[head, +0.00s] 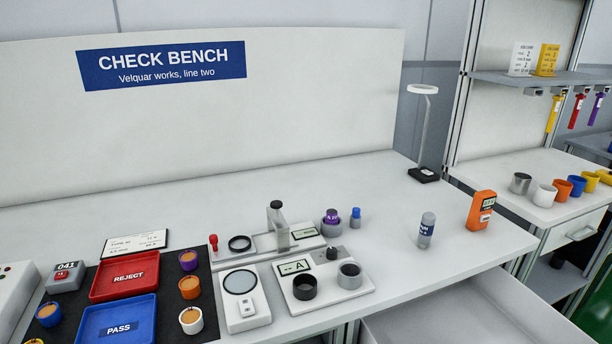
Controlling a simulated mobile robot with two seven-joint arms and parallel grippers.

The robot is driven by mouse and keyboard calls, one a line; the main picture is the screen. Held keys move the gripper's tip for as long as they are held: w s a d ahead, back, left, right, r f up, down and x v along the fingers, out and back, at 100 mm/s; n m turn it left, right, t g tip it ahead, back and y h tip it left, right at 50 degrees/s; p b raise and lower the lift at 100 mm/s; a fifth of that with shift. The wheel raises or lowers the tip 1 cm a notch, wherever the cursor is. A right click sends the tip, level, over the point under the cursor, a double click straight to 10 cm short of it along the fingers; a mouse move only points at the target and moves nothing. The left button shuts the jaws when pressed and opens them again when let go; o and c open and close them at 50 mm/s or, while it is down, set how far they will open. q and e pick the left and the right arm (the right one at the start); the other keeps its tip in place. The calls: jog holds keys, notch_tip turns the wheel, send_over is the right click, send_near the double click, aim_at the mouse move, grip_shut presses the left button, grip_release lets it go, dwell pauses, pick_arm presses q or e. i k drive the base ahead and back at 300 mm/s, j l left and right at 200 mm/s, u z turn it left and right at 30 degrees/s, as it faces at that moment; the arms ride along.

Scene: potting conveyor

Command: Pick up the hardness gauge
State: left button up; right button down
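No label that I can read in the head view names a hardness gauge, so I cannot tell for certain which object it is. A small purple-topped device (331,217) with a white mark like "A" stands upright in a grey round holder on the bench. An orange handheld device (481,210) with a small display stands upright toward the bench's right end. A white unit (325,282) with a display reading "-- A", a black ring and a grey ring lies at the front. Neither of my grippers is in view.
A blue-capped bottle (355,217), a grey labelled cylinder (426,231) and a ring lamp (423,90) stand nearby. A red REJECT tray (154,269), a blue PASS tray (88,322) and several filled cups are at left. The white bench (385,200) is clear around the grey cylinder.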

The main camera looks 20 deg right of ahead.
aim_at(427, 223)
jog(key=j+z, duration=0.1)
jog(key=z, duration=0.25)
jog(key=k+j+z, duration=0.1)
jog(key=z, duration=0.25)
jog(key=j+z, duration=0.1)
jog(key=z, duration=0.25)
jog(key=i+l+z, duration=0.15)
jog(key=z, duration=0.15)
jog(key=i+l, duration=0.05)
